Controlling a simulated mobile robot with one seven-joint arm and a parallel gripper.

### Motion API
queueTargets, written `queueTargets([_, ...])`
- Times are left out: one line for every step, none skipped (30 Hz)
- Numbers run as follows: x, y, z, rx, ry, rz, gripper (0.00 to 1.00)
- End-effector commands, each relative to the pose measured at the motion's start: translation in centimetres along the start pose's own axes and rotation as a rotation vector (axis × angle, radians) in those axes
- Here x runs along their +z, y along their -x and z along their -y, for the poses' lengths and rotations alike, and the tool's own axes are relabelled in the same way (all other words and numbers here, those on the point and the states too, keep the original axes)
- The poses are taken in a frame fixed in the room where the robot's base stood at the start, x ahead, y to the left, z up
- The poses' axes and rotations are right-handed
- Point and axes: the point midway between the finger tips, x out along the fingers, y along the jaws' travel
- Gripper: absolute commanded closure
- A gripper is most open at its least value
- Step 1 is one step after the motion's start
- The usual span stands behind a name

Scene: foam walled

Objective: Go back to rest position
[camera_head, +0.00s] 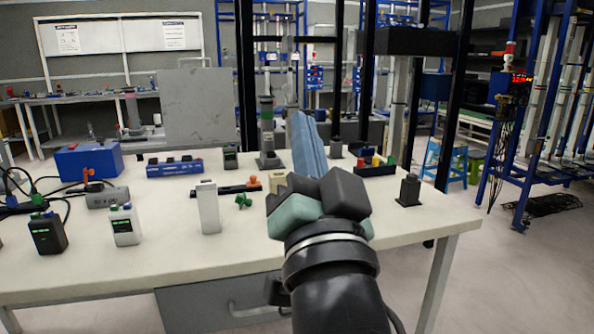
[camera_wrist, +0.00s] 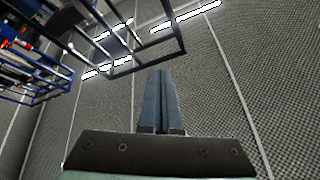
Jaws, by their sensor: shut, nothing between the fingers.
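My gripper (camera_head: 303,128) is raised over the right part of the white table (camera_head: 380,228) in the head view. Its blue fingers point up and away from me. In the wrist view my gripper (camera_wrist: 160,74) has its two blue fingers side by side and touching, with nothing between them. The wrist view looks up toward the ceiling and walls. My wrist and forearm hide part of the table's front right edge.
On the table stand a white block (camera_head: 208,207), a white device (camera_head: 125,225), a black device (camera_head: 47,233), a blue box (camera_head: 89,161) and a dark block (camera_head: 409,189). A grey panel (camera_head: 205,107) rises behind. Open floor (camera_head: 530,270) lies to the right.

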Motion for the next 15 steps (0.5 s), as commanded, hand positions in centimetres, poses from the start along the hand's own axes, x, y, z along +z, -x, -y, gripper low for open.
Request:
queueTargets([-2.7,0.8,2.7,-0.025,0.139,-0.073,1.00])
queueTargets([-4.1,1.4,3.9,-0.030,0.224,-0.116,1.00])
queueTargets([-6.0,2.3,5.6,-0.034,0.330,-0.174,1.00])
queueTargets([-7.4,3.1,6.8,-0.032,0.405,-0.219,1.00])
queueTargets([-8.7,3.9,7.9,-0.028,0.477,-0.263,1.00])
queueTargets([-10.4,5.1,9.4,-0.017,0.569,-0.321,1.00])
queueTargets([-11.6,6.1,10.4,-0.007,0.635,-0.367,1.00])
queueTargets([-12.9,5.2,11.1,0.000,0.647,-0.365,1.00])
queueTargets([-13.9,4.2,11.6,0.001,0.639,-0.355,1.00])
queueTargets([-14.6,3.8,12.0,0.001,0.637,-0.354,1.00])
queueTargets([-15.2,3.4,12.3,0.001,0.636,-0.353,1.00])
queueTargets([-16.0,2.8,12.9,0.001,0.635,-0.353,1.00])
queueTargets([-16.7,2.4,13.3,0.000,0.635,-0.353,1.00])
queueTargets([-17.3,2.0,13.7,0.000,0.634,-0.352,1.00])
queueTargets([-18.3,1.4,14.3,0.000,0.634,-0.352,1.00])
